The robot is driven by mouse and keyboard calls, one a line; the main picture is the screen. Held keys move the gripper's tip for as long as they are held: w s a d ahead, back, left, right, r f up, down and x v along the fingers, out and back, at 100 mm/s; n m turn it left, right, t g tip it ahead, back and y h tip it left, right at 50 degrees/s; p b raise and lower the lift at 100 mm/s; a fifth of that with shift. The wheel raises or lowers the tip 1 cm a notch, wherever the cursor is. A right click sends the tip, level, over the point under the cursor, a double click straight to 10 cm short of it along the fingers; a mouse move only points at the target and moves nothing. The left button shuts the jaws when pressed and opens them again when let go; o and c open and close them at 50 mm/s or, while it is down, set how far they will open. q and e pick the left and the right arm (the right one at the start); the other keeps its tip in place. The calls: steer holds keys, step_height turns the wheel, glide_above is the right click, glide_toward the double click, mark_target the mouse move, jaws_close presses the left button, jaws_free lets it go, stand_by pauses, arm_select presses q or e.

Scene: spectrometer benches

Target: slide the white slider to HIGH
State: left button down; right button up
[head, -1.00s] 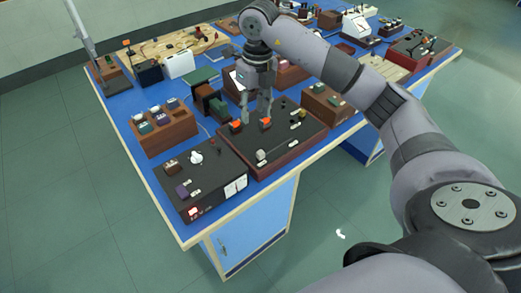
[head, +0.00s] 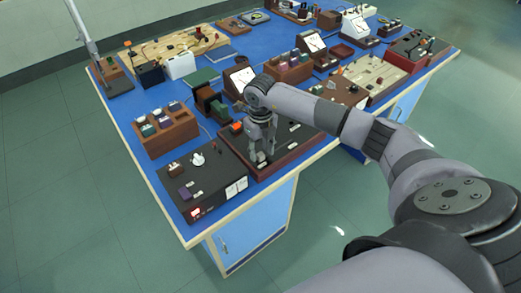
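My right gripper (head: 261,154) points down over the front part of the dark panel with the reddish-brown frame (head: 290,160). Its two fingers are apart and reach close to the panel face. I cannot tell whether they touch it. A small pale part sits near the fingertips and is partly hidden by them. Small pale marks or parts (head: 294,127) lie on the panel to the right of the fingers. I cannot tell which of these is the white slider, and no HIGH lettering is readable. An orange part (head: 237,127) shows left of the gripper. My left gripper is out of view.
A black box (head: 215,180) with a white knob (head: 198,159) stands to the left of the panel. A brown block with coloured parts (head: 165,130) is behind it. Other instruments crowd the blue bench (head: 130,118). The bench's front edge is close.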

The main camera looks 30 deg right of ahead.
steer(key=shift+f, duration=0.8)
steer(key=shift+c, duration=0.3)
jaws_close()
